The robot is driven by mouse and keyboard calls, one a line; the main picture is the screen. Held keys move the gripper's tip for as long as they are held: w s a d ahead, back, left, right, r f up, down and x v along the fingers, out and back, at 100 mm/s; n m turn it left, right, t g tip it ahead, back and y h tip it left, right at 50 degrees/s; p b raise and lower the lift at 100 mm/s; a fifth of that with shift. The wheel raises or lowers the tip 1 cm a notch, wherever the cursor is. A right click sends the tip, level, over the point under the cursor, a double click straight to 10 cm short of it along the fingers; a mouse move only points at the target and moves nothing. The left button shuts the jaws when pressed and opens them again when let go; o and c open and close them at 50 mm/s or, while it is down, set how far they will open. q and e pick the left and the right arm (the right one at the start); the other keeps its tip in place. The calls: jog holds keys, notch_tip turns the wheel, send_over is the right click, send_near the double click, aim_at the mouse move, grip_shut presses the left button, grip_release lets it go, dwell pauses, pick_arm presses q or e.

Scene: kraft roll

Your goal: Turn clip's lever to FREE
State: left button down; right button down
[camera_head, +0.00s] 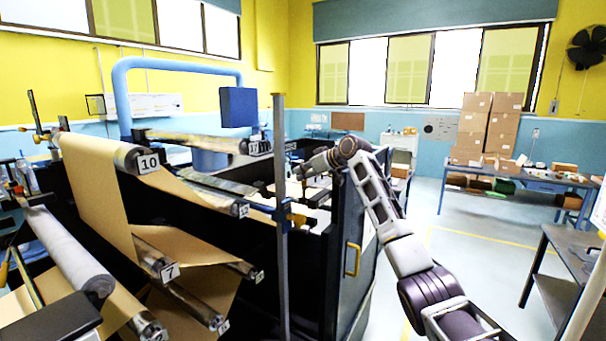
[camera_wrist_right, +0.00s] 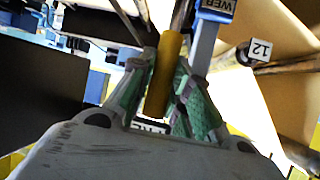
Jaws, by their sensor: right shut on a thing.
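In the right wrist view the clip's lever (camera_wrist_right: 167,70) is a yellow bar between the green-padded fingers of my right gripper (camera_wrist_right: 170,100), which is shut on it. A blue part beside it carries a white label reading WEB (camera_wrist_right: 217,8). Another label (camera_wrist_right: 152,126) below the lever is mostly hidden by the gripper. In the head view a blue and yellow clip (camera_head: 290,217) sits on the upright grey post (camera_head: 281,160). My right gripper (camera_head: 304,169) is small and dark there, close to the post; its hold is hard to make out. My left gripper is not in view.
Rollers with brown kraft paper (camera_head: 95,190) fill the left, with numbered ends such as 10 (camera_head: 149,162) and 7 (camera_head: 169,271). A dark cabinet panel with a yellow handle (camera_head: 353,259) stands under my right arm. Floor (camera_head: 480,270) is clear to the right, before a table with cartons (camera_head: 487,125).

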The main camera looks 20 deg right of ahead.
jog(key=c, duration=1.7)
grip_release()
jog(key=shift+c, duration=0.2)
jog(key=o, duration=0.4)
jog(key=shift+w+d, duration=0.1)
jog(key=shift+v, duration=5.95)
